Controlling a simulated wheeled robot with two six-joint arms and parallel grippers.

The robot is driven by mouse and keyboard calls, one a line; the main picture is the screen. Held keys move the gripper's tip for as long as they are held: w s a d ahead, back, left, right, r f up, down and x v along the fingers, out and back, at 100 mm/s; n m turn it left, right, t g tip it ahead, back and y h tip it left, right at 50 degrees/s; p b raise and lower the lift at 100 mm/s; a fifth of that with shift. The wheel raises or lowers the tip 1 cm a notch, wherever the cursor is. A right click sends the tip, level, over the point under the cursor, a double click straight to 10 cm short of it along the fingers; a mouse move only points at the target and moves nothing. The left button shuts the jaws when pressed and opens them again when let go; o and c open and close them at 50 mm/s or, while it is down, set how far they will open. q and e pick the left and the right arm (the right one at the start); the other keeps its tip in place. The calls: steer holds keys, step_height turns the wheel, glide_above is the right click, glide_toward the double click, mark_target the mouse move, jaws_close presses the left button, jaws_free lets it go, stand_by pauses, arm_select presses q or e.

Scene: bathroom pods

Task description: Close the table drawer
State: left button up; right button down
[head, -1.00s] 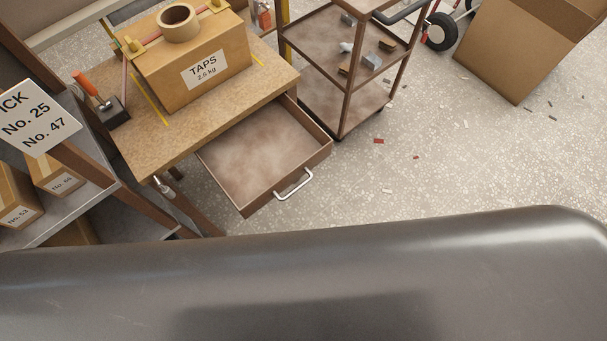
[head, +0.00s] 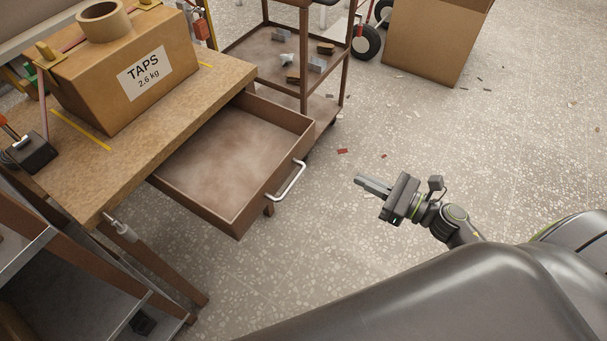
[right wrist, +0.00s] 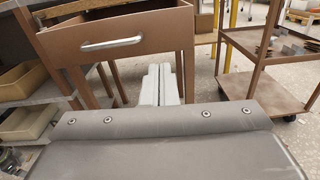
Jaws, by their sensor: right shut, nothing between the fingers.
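The table drawer (head: 228,150) is pulled out from under the table (head: 150,118), and its inside looks empty. Its front carries a silver bar handle (head: 288,182). My right gripper (head: 358,181) is shut and empty, to the right of the handle and apart from it, with its fingers pointing left towards the drawer front. In the right wrist view the drawer front (right wrist: 150,30) and handle (right wrist: 112,43) are ahead, up and left of the closed fingers (right wrist: 160,84). My left gripper is not in view.
A TAPS carton (head: 125,75) with a tape roll stands on the table. A brown trolley (head: 290,55) is behind the drawer, and a large carton (head: 432,40) is at the back. Shelving (head: 70,265) stands at the lower left. Speckled floor right of the drawer is mostly clear.

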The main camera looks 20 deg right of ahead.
steer(key=p, duration=0.4)
glide_toward(300, 152)
steer(key=shift+n, duration=0.4)
steer(key=x, duration=0.5)
steer(key=shift+w+a+r, duration=0.15)
steer(key=shift+w, duration=0.1)
steer(key=shift+w+a, duration=0.4)
steer(key=shift+w, duration=0.1)
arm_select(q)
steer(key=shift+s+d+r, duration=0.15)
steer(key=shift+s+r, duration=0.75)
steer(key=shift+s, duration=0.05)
